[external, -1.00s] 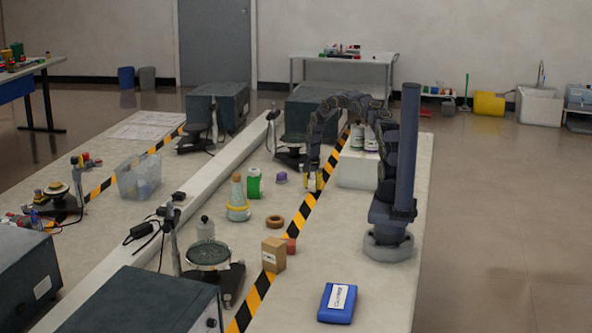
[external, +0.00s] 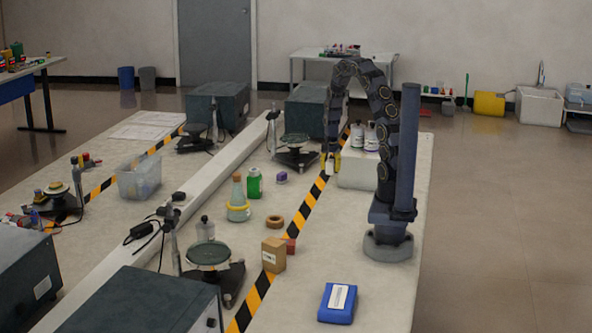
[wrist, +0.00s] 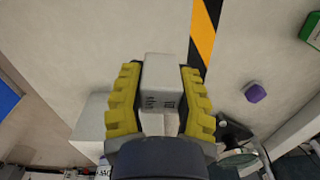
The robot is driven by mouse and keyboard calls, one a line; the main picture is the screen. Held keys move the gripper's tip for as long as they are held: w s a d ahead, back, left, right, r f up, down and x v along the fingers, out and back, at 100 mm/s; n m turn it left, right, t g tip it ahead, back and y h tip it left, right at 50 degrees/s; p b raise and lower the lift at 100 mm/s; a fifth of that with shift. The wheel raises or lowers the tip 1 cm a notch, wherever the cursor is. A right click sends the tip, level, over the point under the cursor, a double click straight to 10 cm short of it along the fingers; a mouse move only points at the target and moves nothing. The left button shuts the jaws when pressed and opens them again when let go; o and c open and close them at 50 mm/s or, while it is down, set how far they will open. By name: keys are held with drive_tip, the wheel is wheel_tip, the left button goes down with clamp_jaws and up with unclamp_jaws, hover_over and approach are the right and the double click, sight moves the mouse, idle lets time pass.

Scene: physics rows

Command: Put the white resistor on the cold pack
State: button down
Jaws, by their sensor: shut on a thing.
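The white resistor (wrist: 160,80) is a pale block with small dark print. My gripper (external: 332,166) has yellow ridged fingers on both sides of it and is shut on it. In the external view it hangs above the bench beside the white box. The cold pack (external: 338,303) is a blue slab with a white label, lying flat at the near right of the bench. It is well apart from my gripper, nearer the camera. I cannot tell whether the blue patch at the left edge of the wrist view is the cold pack.
A cardboard box (external: 273,255), a red block (external: 291,246), a brown ring (external: 274,222), a flask (external: 238,197), a green can (external: 255,184) and a purple block (external: 282,177) stand leftward. Bench around the cold pack is clear.

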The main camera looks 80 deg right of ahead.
drive_tip(key=shift+s+a+r, duration=0.25)
drive_tip(key=shift+s+a, duration=0.05)
drive_tip(key=shift+a, duration=0.05)
